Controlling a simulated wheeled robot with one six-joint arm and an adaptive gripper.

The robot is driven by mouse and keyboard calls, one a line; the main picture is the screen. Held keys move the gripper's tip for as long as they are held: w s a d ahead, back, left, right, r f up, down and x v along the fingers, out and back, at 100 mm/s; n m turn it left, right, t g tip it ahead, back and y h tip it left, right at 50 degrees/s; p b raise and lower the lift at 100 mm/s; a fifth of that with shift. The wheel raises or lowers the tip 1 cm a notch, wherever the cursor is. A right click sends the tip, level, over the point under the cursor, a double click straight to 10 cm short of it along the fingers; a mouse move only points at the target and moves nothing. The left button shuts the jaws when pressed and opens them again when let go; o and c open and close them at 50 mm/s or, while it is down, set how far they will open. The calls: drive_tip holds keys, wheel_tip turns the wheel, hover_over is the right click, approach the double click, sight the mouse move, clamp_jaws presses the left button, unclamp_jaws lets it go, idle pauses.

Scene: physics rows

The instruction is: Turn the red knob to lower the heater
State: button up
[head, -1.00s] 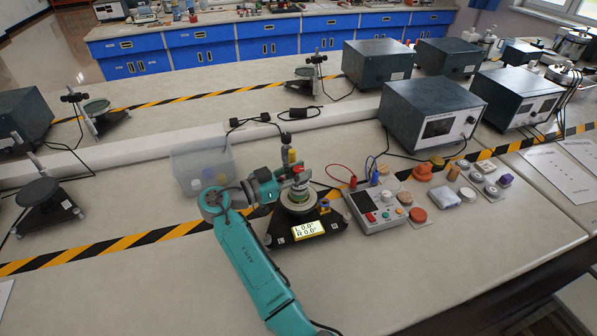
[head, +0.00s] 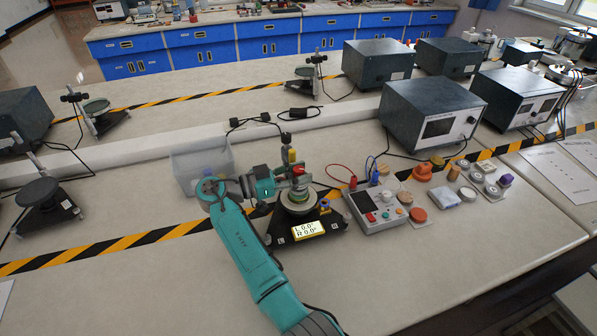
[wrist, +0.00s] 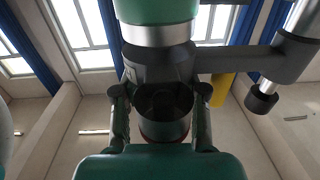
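A small red part (head: 299,171), which looks like the red knob, sits at the top of the black-based instrument (head: 337,245) with a lit display reading 0.0 on both lines. My gripper (head: 288,181) is level with that instrument's upper part, just left of the red part. In the wrist view, the two fingers of my gripper (wrist: 162,112) stand apart on either side of a dark round part (wrist: 160,104) with a dull red lower rim (wrist: 165,138). I cannot tell whether they touch it. The head view is too small to show the finger gap.
A yellow-topped post (head: 291,156) rises right behind the gripper. A control box (head: 381,222) with cables stands to the right, beside several loose caps. A clear plastic bin (head: 190,180) stands behind my arm. The front table surface is bare.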

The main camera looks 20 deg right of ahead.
drive_tip(key=shift+o, duration=0.2)
drive_tip(key=shift+a+r, duration=0.1)
drive_tip(key=shift+r, duration=0.05)
drive_tip(key=shift+a, duration=0.25)
drive_tip(key=a, duration=1.1)
drive_tip(key=shift+s+a, duration=0.2)
drive_tip(key=shift+s, duration=0.05)
